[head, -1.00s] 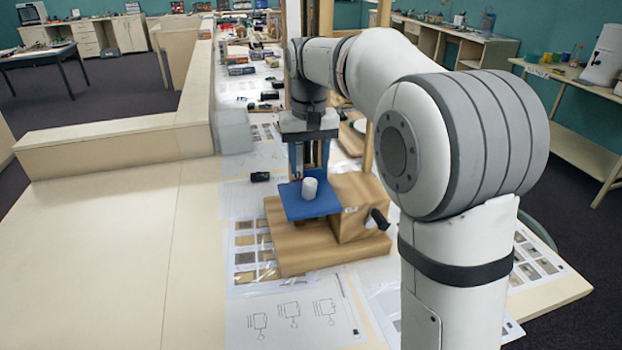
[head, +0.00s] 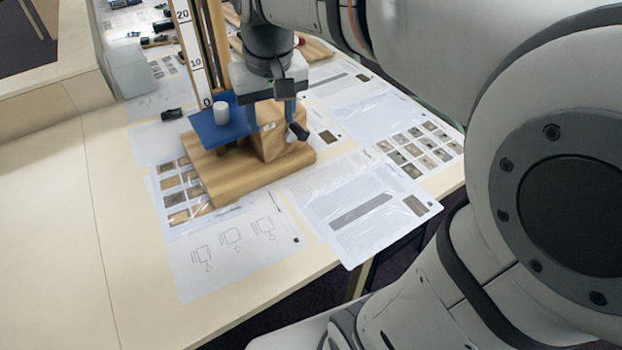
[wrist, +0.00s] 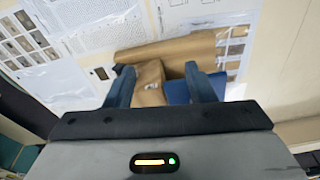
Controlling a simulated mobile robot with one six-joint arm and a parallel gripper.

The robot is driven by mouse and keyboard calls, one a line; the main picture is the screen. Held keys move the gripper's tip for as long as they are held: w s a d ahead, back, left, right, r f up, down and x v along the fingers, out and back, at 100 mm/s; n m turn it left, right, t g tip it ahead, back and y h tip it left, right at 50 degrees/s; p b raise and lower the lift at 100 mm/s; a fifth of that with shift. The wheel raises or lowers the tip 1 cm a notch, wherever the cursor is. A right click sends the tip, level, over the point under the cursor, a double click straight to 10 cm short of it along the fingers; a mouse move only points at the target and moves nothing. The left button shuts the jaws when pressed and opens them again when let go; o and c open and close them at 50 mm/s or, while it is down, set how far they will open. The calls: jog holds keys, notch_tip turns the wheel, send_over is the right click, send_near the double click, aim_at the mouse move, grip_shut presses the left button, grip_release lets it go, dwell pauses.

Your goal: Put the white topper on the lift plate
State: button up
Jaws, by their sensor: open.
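The white topper (head: 221,113), a small cylinder, stands upright on the blue lift plate (head: 238,130) in the head view. The plate is on a wooden lift stand (head: 232,178) with a boxy block and a black crank knob (head: 298,131). In the wrist view my gripper (wrist: 160,70) frames the wooden block (wrist: 149,84) and part of the blue plate (wrist: 177,92). The topper cannot be made out there.
A numbered scale post (head: 190,50) rises behind the plate. Printed sheets (head: 365,205) lie around the stand. A small dark object (head: 171,114) lies left of the plate, and a pale grey box (head: 128,70) stands behind it. The left tabletop is bare.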

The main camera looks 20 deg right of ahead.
jog(key=s+d+f+t, duration=0.1)
jog(key=s+d+f, duration=0.2)
jog(key=s+f, duration=0.5)
jog(key=s, duration=0.3)
jog(key=shift+s+d+f+m, duration=0.15)
jog(key=shift+d+f+m, duration=0.15)
jog(key=shift+f, duration=0.05)
